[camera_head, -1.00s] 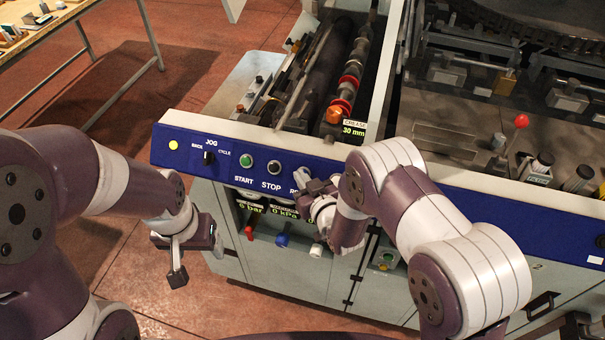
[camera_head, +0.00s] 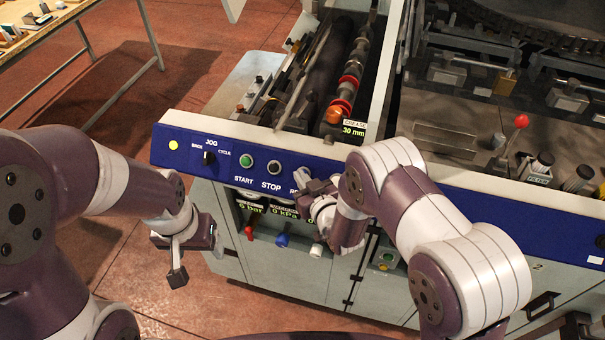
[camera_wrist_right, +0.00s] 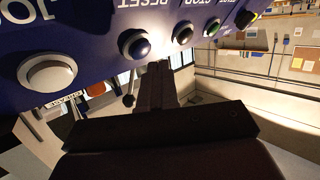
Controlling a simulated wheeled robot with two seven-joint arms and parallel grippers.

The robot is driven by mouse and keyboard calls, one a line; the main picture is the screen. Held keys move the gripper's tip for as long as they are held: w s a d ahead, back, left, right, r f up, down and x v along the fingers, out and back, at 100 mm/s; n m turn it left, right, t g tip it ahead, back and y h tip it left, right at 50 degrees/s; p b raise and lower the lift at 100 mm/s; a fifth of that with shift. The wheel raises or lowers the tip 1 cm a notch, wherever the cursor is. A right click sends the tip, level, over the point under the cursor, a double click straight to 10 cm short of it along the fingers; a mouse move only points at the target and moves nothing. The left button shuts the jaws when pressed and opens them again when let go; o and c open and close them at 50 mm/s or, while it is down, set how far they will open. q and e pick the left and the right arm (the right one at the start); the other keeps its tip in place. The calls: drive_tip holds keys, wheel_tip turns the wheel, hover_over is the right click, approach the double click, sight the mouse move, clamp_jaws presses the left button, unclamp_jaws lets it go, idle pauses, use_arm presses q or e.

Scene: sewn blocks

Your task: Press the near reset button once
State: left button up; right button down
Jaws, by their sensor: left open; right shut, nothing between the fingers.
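The blue control panel (camera_head: 225,172) on the machine's near side has a green START button (camera_head: 246,160) and a black STOP button (camera_head: 273,168). To the right only the start of a label beginning with R shows; the reset button is hidden in the head view behind my right gripper (camera_head: 312,187). In the right wrist view the RESET label is upside down beside a round blue-lensed button (camera_wrist_right: 134,44) in a pale ring. My right gripper's fingers (camera_wrist_right: 156,80) are shut and empty, close to that button; contact cannot be told. My left gripper (camera_head: 184,255) is open and empty, left of the machine.
A larger white button (camera_wrist_right: 47,74) is beside the reset button in the wrist view. Below the panel are gauges and red, blue (camera_head: 282,240) and white valve handles. A red-knobbed lever (camera_head: 521,121) stands on the machine. A table (camera_head: 55,25) is at upper left; floor between is clear.

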drive_tip(key=shift+w+d+f+b, duration=0.1)
drive_tip(key=shift+w+f+b, duration=0.2)
drive_tip(key=shift+b, duration=0.15)
drive_tip(key=shift+w+d+f+b, duration=0.1)
drive_tip(key=shift+w+f+b, duration=0.25)
drive_tip(key=shift+b, duration=0.15)
idle(0.6)
drive_tip(key=shift+r, duration=0.15)
drive_tip(key=shift+s+r+p, duration=0.4)
drive_tip(key=shift+s+p, duration=0.1)
drive_tip(key=shift+p, duration=0.1)
drive_tip(key=shift+s+a+r, duration=0.1)
drive_tip(key=shift+s+a, duration=0.1)
